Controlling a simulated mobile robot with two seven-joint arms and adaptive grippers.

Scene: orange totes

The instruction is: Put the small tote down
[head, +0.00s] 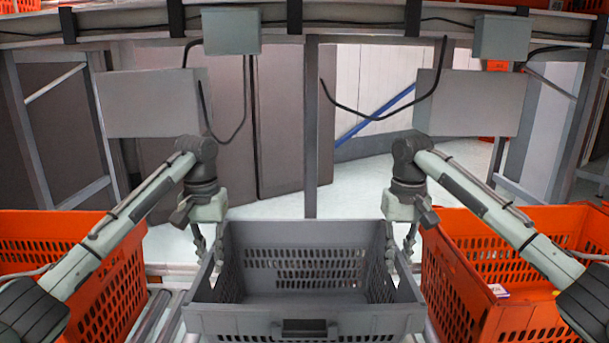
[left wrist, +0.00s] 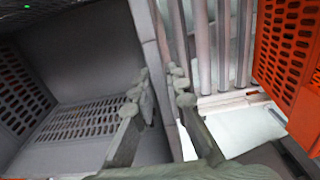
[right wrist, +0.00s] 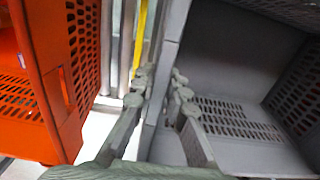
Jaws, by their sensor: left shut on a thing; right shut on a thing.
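The small tote is a grey, slotted, empty-looking tote (head: 245,318) in the lower middle of the head view, roughly level. My left gripper (head: 208,246) is shut on its left side wall, and my right gripper (head: 397,246) is shut on its right side wall. In the left wrist view the fingers (left wrist: 158,92) straddle the wall of the grey tote (left wrist: 105,60). In the right wrist view the fingers (right wrist: 160,92) straddle the opposite wall of the tote (right wrist: 225,70). The tote's underside is hidden, so I cannot tell whether it touches anything below.
An orange tote (head: 118,285) stands close on the left and another orange tote (head: 458,290) close on the right, with a small item (head: 498,291) inside. Metal rollers (head: 152,318) show beside the grey tote. A metal frame with grey boxes (head: 155,103) stands behind.

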